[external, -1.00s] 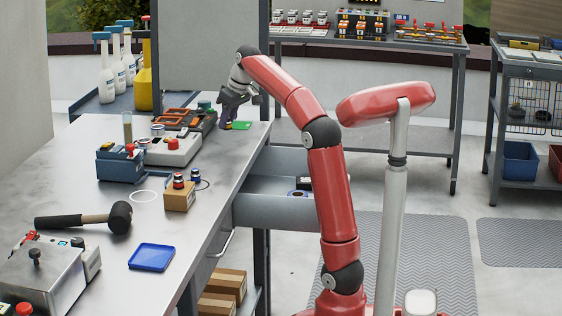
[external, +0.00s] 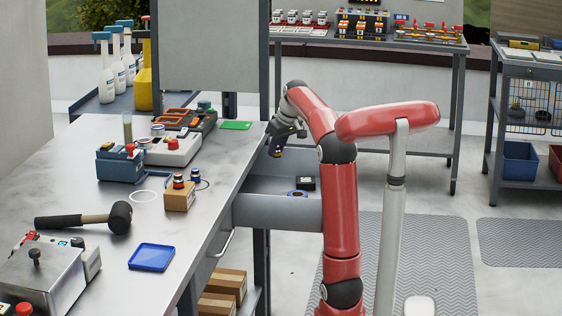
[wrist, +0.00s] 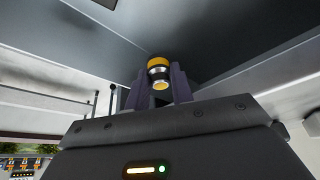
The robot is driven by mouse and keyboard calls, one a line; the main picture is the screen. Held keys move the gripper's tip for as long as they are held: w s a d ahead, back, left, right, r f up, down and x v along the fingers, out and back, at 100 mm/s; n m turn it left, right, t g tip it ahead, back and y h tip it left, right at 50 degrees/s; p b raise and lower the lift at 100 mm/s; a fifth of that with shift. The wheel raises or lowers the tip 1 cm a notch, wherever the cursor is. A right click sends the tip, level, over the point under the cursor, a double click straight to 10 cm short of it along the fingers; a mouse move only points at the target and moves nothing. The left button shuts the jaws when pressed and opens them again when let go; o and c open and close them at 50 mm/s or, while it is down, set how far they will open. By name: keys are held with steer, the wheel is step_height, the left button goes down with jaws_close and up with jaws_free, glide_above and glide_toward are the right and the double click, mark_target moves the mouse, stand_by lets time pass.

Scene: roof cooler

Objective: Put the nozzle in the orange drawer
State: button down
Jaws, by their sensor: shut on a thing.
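My gripper (external: 277,146) is shut on the nozzle (external: 275,154), a small dark piece with an orange band, and holds it in the air. In the wrist view the nozzle (wrist: 159,71) sits between the two dark fingers, with orange, silver and black parts. In the external view my gripper appears over the back part of an open drawer (external: 277,213) at the bench's right side. This drawer looks grey; I see no orange on it. Its inside is partly hidden by my arm.
The bench (external: 190,222) carries a green pad (external: 236,125), a mallet (external: 119,217), a blue tray (external: 151,257) and several devices. A grey panel (external: 205,45) stands behind it.

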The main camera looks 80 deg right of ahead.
mark_target(274, 183)
step_height(274, 183, down, 9)
steer(key=b, duration=0.7)
steer(key=shift+r, duration=0.1)
steer(key=c, duration=1.7)
jaws_free()
steer(key=shift+f, duration=0.2)
steer(key=o, duration=0.5)
